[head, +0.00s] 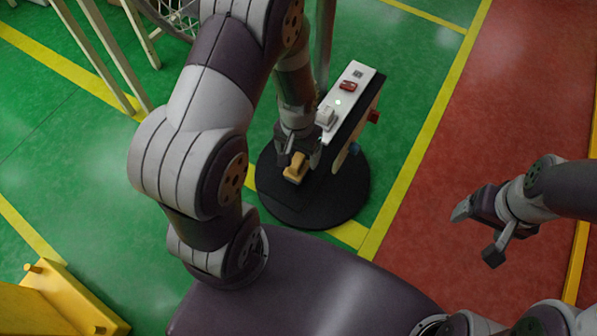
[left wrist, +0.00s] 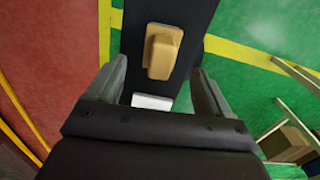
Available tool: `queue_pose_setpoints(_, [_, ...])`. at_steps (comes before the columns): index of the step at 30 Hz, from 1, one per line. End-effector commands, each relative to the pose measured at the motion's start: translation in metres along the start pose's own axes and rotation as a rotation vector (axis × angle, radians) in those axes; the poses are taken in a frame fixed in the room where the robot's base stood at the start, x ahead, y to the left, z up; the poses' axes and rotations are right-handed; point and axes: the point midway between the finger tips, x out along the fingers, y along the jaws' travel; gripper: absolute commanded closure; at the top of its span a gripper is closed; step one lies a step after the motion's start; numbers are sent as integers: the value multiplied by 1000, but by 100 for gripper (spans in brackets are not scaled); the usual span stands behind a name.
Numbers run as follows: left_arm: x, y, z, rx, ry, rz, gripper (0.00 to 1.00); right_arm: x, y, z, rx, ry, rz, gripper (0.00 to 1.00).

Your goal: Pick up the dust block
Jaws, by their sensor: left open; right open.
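A tan block (head: 295,170), which I take for the dust block, sits at the near end of a narrow black-and-white stand top. In the left wrist view the tan block (left wrist: 162,52) has a raised middle and lies on a black strip, ahead of and between the fingers. My left gripper (head: 298,157) is open, pointing down just over the block. In the left wrist view my left gripper (left wrist: 159,70) shows its two fingers spread, with gaps on both sides of the block. My right gripper (head: 477,233) is open and empty, off to the right.
The stand top also carries a white piece (head: 326,118) and a red piece (head: 348,86). A blue part (head: 354,149) and a red part (head: 373,116) stick out from its side. Its round black base (head: 300,208) stands on the green floor. A yellow frame (head: 45,305) is at lower left.

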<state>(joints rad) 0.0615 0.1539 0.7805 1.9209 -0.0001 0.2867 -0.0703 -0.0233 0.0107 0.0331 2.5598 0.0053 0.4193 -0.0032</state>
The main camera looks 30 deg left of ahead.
Motion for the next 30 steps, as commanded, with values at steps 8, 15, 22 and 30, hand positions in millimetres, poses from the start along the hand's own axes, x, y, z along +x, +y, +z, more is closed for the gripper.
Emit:
queue_pose_setpoints(8, [33, 0, 2, 0, -2, 0, 19, 12, 0, 2, 0, 0, 0, 21])
queue_pose_setpoints(15, [70, -1, 4, 0, -1, 0, 19, 24, 0, 3, 0, -1, 0, 21])
queue_pose_setpoints(22, [68, -1, 4, 0, 1, 0, 39, 23, 0, 3, 0, 0, 0, 21])
queue_pose_setpoints(30, [68, -1, 4, 0, 1, 0, 77, 23, 0, 3, 0, 0, 0, 21])
